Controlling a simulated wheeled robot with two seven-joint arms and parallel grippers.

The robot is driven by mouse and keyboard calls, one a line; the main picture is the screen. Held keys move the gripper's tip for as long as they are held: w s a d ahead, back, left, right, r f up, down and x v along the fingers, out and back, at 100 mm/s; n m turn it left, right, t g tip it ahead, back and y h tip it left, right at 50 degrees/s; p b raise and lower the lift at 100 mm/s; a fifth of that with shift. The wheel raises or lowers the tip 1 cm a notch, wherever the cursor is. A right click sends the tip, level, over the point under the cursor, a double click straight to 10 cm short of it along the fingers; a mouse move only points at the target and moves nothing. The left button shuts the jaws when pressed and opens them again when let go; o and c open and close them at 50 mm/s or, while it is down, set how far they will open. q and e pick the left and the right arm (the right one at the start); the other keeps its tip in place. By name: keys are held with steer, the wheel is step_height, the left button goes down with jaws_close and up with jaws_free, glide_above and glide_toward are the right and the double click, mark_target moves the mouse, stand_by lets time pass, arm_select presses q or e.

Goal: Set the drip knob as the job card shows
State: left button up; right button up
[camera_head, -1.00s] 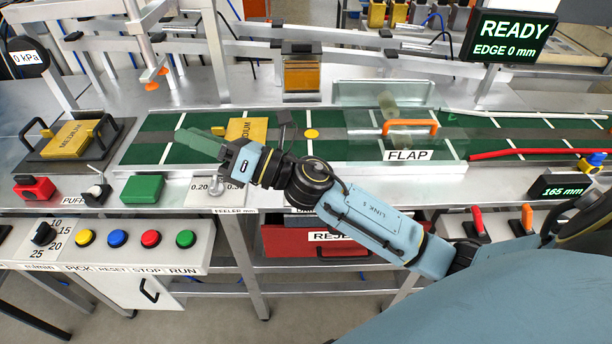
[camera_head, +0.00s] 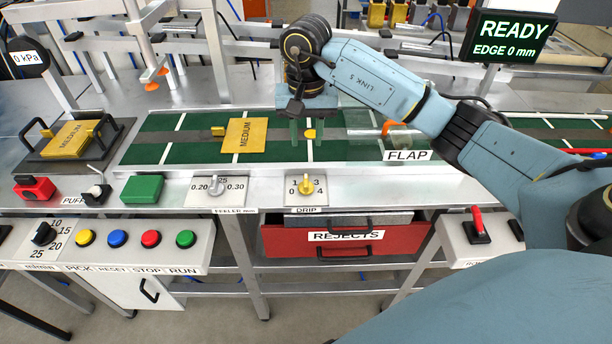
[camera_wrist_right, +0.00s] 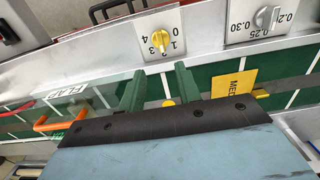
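The yellow drip knob (camera_head: 306,184) stands on a white plate with numbers, labelled DRIP, on the front ledge of the conveyor. It also shows in the right wrist view (camera_wrist_right: 160,41), near the top. I cannot tell for certain which number it points to. My right gripper (camera_head: 304,130) is above the green belt, behind the knob and apart from it. In the right wrist view its two green fingers (camera_wrist_right: 160,88) are spread with nothing held between them. My left gripper is not in view. I cannot make out a job card.
The feeler knob (camera_head: 218,186) is left of the drip knob. A yellow MEDIUM sheet (camera_head: 245,135) lies on the belt left of my gripper. The FLAP label (camera_head: 407,156) and its orange handle are to the right. The red REJECTS drawer (camera_head: 283,241) is below the ledge.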

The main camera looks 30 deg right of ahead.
mark_target(306, 180)
step_height(306, 180, down, 13)
steer(key=shift+a+r, duration=0.1)
stand_by(0.4)
jaws_close()
